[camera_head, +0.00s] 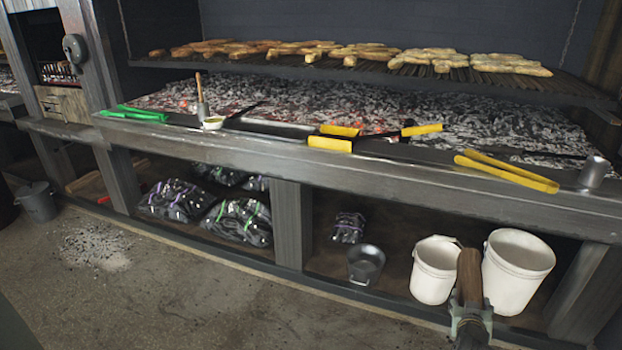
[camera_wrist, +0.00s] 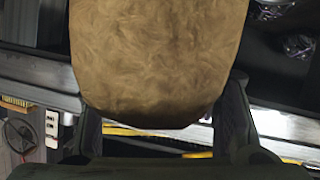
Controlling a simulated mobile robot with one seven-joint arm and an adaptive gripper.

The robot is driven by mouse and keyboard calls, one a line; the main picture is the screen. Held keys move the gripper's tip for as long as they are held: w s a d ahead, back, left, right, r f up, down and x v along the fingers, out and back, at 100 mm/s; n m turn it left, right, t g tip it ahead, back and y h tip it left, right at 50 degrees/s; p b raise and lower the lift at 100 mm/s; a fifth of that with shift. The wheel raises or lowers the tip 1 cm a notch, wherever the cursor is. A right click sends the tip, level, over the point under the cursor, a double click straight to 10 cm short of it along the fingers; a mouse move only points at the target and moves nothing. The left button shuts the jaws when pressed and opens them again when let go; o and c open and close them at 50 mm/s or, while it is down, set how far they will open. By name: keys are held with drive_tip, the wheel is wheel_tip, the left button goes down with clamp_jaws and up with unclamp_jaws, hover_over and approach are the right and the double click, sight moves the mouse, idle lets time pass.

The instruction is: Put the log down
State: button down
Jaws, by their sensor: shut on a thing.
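The log (camera_head: 469,276) is brown and stands roughly upright in my gripper (camera_head: 471,318), at the lower right of the head view. My gripper is shut on the log's lower part. In the wrist view the log (camera_wrist: 160,60) fills the upper middle, tan and close to the camera, between the two dark fingers (camera_wrist: 168,125). In the head view the log overlaps the white buckets behind it. Whether it touches them cannot be told.
Two white buckets, left (camera_head: 435,270) and right (camera_head: 517,272), and a grey metal bucket (camera_head: 366,264) stand on the low shelf. Bags of charcoal (camera_head: 239,222) lie further left. The grill ledge (camera_head: 380,178) holds yellow-handled tools (camera_head: 506,173). The concrete floor (camera_head: 190,290) in front is open.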

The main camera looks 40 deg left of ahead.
drive_tip(key=s+a+r+n+y, duration=0.1)
drive_tip(key=r+y, duration=0.1)
drive_tip(key=r, duration=0.7)
drive_tip(key=s+a+r+n+g+y, duration=0.1)
drive_tip(key=r+y, duration=0.1)
drive_tip(key=r, duration=0.7)
drive_tip(key=a+r+n+y, duration=0.1)
drive_tip(key=a+r+n, duration=0.1)
drive_tip(key=r, duration=0.7)
drive_tip(key=shift+s+r+g+y, duration=0.35)
drive_tip(key=shift+s+g+y, duration=0.05)
